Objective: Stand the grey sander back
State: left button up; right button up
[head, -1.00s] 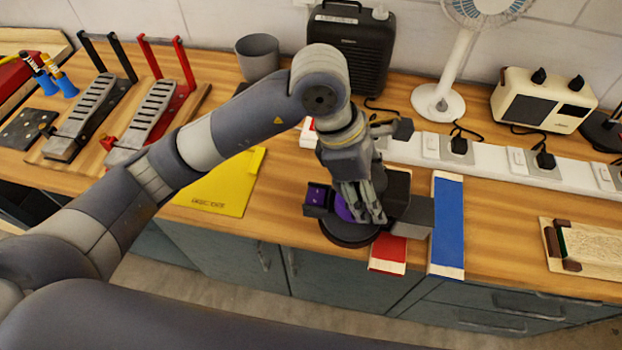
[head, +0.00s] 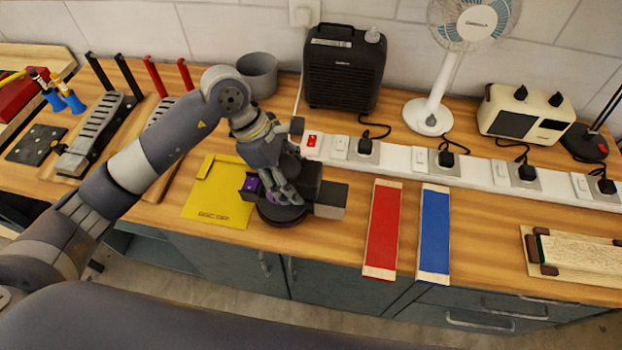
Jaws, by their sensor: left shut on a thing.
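The grey sander (head: 329,202) has a dark round pad at its base, a purple part and a boxy grey end pointing right. It is at the front middle of the bench, beside the right edge of a yellow plate (head: 208,210). My left gripper (head: 285,196) is shut on the sander from above and hides part of its body. I cannot tell whether the pad touches the bench or hangs just above it. My right gripper is not in view.
A red strip (head: 383,230) and a blue strip (head: 435,235) lie right of the sander. Behind are a white power strip (head: 399,158), a black heater (head: 343,68) and a grey cup (head: 258,75). Pedals (head: 95,132) stand at the left. Bare wood lies between sander and red strip.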

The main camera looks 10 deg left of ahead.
pick_arm(q)
jog(key=shift+w+a+r, duration=0.15)
jog(key=shift+f, duration=0.2)
jog(key=shift+f+p, duration=0.85)
jog(key=shift+f, duration=0.75)
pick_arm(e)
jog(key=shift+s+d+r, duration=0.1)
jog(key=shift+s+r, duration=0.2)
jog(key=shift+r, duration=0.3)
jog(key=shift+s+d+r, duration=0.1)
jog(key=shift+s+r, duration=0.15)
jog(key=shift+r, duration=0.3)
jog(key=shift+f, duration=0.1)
pick_arm(q)
jog(key=shift+f, duration=0.25)
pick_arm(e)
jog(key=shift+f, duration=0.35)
pick_arm(q)
jog(key=shift+f+b, duration=0.25)
jog(key=shift+b, duration=0.25)
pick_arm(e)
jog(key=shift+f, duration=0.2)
